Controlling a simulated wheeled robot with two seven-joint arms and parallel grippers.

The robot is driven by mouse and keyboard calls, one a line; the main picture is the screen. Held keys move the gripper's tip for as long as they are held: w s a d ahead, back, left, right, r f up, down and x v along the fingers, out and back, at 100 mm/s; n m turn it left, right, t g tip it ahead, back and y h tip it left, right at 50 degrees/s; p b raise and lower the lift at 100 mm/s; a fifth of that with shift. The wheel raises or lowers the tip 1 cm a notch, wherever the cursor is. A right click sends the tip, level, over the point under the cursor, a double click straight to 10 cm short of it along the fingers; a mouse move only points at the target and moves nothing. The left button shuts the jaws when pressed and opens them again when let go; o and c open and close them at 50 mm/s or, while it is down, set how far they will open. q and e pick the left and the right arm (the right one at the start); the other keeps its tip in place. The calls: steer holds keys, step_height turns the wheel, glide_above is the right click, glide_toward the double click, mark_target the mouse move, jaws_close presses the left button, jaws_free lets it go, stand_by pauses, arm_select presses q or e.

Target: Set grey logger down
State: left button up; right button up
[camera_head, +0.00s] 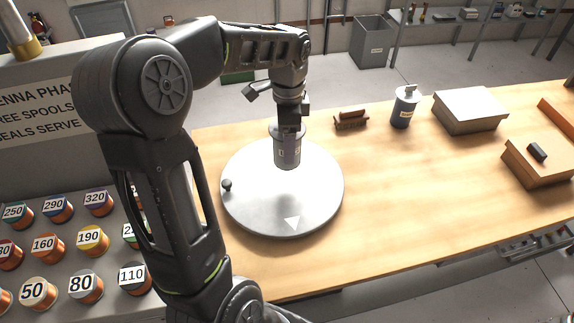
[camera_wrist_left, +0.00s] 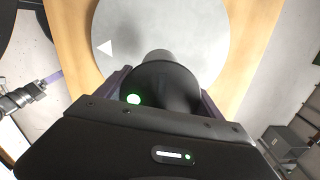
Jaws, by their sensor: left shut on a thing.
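My left gripper (camera_head: 287,128) points down and is shut on the logger's upper part. In the left wrist view a black round top with a green light (camera_wrist_left: 165,90) sits between the fingers, with a bit of grey body beyond it. The turntable (camera_wrist_left: 195,25) fills the background there, with a white triangle near its edge. My right gripper is not in view.
A small dark knob (camera_head: 227,185) stands at the turntable's left edge. On the wooden bench (camera_head: 400,170) are a brush (camera_head: 351,120), a blue canister (camera_head: 404,108) and boxes (camera_head: 470,110) to the right. Labelled spools (camera_head: 85,285) fill the left rack. The bench's middle right is clear.

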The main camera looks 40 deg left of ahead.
arm_select(q)
steer(key=shift+f, duration=1.85)
steer(key=shift+f+p, duration=0.45)
steer(key=shift+f, duration=1.4)
steer(key=shift+f, duration=0.25)
steer(key=o, duration=1.9)
steer(key=shift+o, duration=0.2)
steer(key=shift+r, duration=0.15)
step_height(320, 180, up, 12)
steer(key=shift+r+b, duration=0.1)
steer(key=shift+b, duration=0.45)
